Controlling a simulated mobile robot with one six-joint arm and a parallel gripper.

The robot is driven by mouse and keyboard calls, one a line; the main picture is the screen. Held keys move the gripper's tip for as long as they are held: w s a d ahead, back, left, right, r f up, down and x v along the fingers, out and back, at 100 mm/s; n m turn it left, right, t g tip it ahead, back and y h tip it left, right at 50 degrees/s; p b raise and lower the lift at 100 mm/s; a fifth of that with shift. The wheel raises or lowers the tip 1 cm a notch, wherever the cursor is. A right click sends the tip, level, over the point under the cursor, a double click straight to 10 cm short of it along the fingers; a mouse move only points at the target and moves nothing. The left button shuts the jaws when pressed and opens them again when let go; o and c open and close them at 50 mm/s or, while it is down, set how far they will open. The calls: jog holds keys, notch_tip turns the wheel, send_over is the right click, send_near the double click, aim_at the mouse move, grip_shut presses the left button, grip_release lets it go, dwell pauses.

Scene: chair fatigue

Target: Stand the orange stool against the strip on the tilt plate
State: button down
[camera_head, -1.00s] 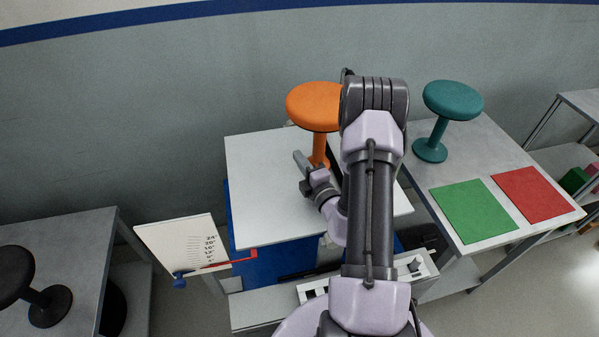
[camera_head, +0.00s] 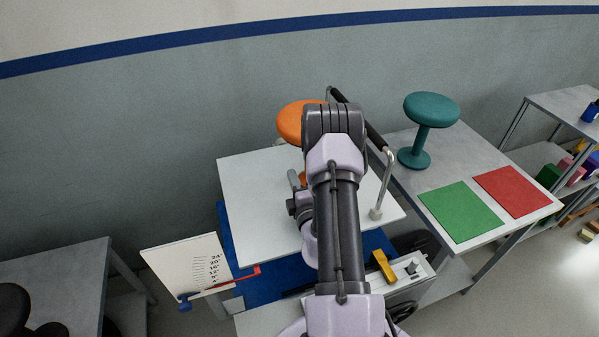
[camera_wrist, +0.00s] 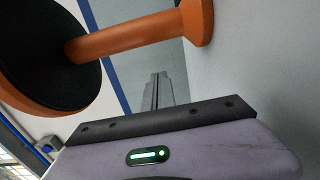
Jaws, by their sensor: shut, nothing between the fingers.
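The orange stool (camera_head: 297,122) stands upright near the far edge of the white tilt plate (camera_head: 250,195), partly hidden behind my arm. In the wrist view the stool's post (camera_wrist: 125,38) runs sideways, with the dark underside of the seat at left and the small foot at the grey plate surface on the right. My gripper (camera_head: 292,180) is shut and empty, low over the plate in front of the stool. Its closed fingers (camera_wrist: 157,92) show beside the post, apart from it in the picture. I cannot make out the strip clearly.
A black handle bar (camera_head: 360,122) on a metal post rises at the plate's right. A scale board (camera_head: 185,262) with a red pointer is at left. The right table holds a teal stool (camera_head: 432,108), a green mat (camera_head: 460,210) and a red mat (camera_head: 518,192). A yellow part (camera_head: 383,266) sits in front.

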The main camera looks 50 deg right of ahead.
jog(key=x, duration=0.3)
jog(key=shift+w+d, duration=0.25)
jog(key=shift+d, duration=0.05)
jog(key=shift+s+d+f+b, duration=0.15)
jog(key=shift+s+d+b, duration=0.7)
jog(key=shift+s, duration=0.25)
jog(key=shift+s+d, duration=0.35)
jog(key=shift+s, duration=0.1)
